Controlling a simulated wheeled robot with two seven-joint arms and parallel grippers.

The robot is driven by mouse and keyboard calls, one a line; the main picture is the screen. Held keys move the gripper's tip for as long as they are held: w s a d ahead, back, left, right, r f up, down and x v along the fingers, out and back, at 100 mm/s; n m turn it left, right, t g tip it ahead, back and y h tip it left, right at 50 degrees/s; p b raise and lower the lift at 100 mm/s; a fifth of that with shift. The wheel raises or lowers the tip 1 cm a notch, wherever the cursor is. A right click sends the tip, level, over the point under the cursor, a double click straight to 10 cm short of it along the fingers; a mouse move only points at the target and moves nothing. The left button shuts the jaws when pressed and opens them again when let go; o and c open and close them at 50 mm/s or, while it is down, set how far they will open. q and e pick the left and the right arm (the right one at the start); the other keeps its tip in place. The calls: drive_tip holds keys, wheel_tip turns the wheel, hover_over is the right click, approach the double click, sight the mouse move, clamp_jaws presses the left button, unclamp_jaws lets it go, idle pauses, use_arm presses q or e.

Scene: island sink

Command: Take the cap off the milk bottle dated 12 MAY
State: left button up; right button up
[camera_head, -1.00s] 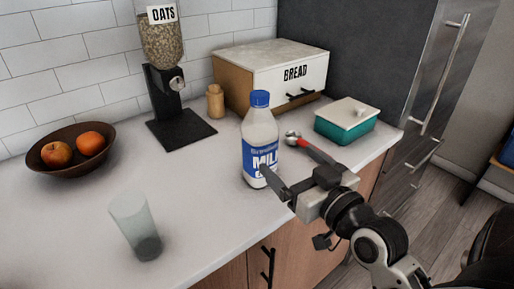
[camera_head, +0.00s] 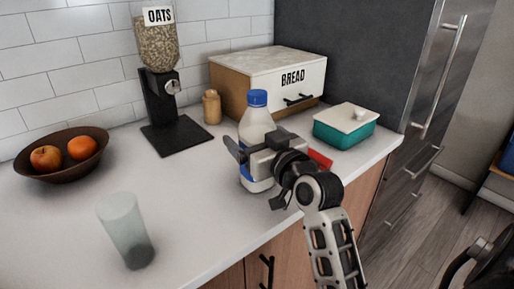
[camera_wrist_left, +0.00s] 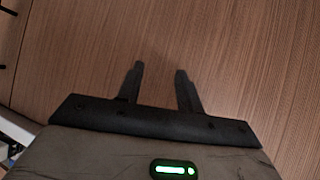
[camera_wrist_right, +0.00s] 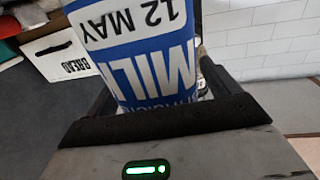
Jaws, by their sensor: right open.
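The milk bottle (camera_head: 257,122) stands upright on the counter with its blue cap (camera_head: 257,98) on. In the right wrist view its label (camera_wrist_right: 130,40) reads 12 MAY, upside down. My right gripper (camera_head: 240,150) is at the bottle's body, well below the cap, and hides part of the label in the head view. In the right wrist view its fingers are spread, with the bottle between them. My left gripper (camera_wrist_left: 160,75) is outside the head view; its wrist view shows two fingers apart and empty before a brown wood-grain surface.
A frosted glass (camera_head: 124,230) stands front left of the bottle. A fruit bowl (camera_head: 62,172), oats dispenser (camera_head: 160,90), small wooden jar (camera_head: 212,106), bread box (camera_head: 235,88) and teal lidded box (camera_head: 345,135) stand around. A red handle (camera_head: 320,158) shows behind my right gripper.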

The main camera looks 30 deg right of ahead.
drive_tip(key=shift+w, duration=0.5)
drive_tip(key=c, duration=1.1)
